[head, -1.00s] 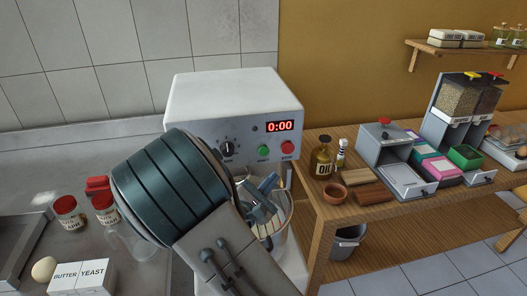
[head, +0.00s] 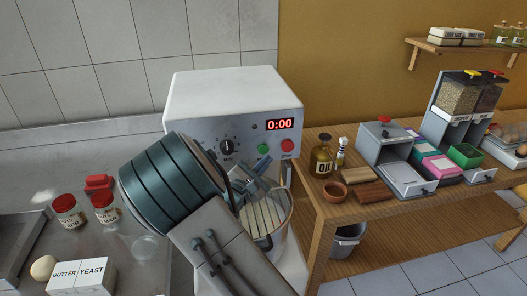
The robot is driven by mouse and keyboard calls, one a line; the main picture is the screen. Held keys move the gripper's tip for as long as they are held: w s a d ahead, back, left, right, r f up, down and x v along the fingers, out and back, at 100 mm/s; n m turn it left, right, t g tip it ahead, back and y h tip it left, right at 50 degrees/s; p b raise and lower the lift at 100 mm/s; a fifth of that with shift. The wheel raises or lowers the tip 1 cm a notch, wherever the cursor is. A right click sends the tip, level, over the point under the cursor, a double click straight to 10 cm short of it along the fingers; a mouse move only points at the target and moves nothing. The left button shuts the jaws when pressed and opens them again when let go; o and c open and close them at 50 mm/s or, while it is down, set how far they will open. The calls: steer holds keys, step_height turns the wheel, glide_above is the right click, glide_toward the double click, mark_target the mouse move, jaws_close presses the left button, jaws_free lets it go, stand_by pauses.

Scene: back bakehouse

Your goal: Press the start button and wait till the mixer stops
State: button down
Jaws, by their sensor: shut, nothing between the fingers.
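The mixer (head: 232,90) is a white box-shaped machine with a grey front panel. Its red display (head: 280,125) reads 0:00. A dark dial (head: 227,147) sits left on the panel. The green start button (head: 264,149) and a red button (head: 287,146) sit under the display. A steel bowl (head: 284,222) stands below, partly hidden behind my arm. My gripper (head: 258,178) is shut and empty, just below the green button in the picture. I cannot tell whether it touches the panel.
A wooden table to the right holds an oil bottle (head: 321,155), a small brown bowl (head: 335,191) and dispensers (head: 459,103). On the left counter are red-lidded jars (head: 68,212), an egg (head: 43,268) and a white butter-and-yeast box (head: 82,276). A grey bin (head: 346,240) stands under the table.

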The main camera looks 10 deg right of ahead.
mark_target(268, 149)
steer(key=shift+w, duration=0.9)
stand_by(1.4)
steer(key=shift+w, duration=0.4)
steer(key=shift+w, duration=0.45)
stand_by(0.6)
steer(key=shift+s, duration=0.9)
steer(key=shift+s, duration=2.5)
